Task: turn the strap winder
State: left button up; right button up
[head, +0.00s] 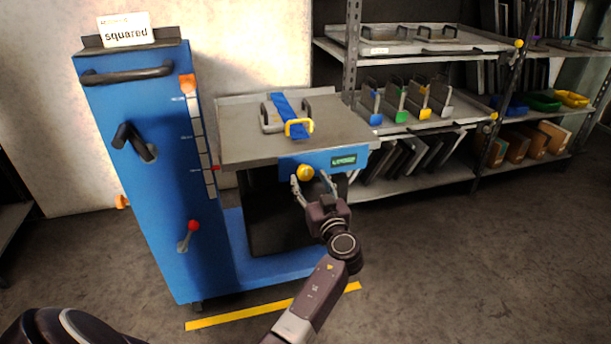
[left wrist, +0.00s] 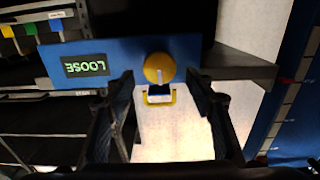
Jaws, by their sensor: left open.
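The strap winder, a round yellow knob (head: 305,173), sits on the blue front panel (head: 290,163) of the grey-topped bench. In the left wrist view the knob (left wrist: 159,68) has a pale pointer bar. A small display beside it (left wrist: 86,66) reads LOOSE, upside down there. A blue strap (head: 283,103) lies over a die with dark handles and a yellow handle (head: 299,128) on the bench top. My left gripper (head: 309,179) is open in front of the knob, its fingers either side with gaps. I cannot tell how deep they reach. My right gripper is not in view.
A tall blue cabinet (head: 155,200) with a dark crank and a red-knobbed lever (head: 192,227) stands left of the bench. Shelving (head: 420,130) with dies and coloured bins is at right. A yellow floor line (head: 260,309) crosses in front; the floor at right is clear.

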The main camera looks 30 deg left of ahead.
aim_at(306, 174)
pick_arm(q)
jog(key=shift+x, duration=2.35)
jog(key=shift+f, duration=0.1)
jog(key=shift+c, duration=0.4)
jog(key=c, duration=1.1)
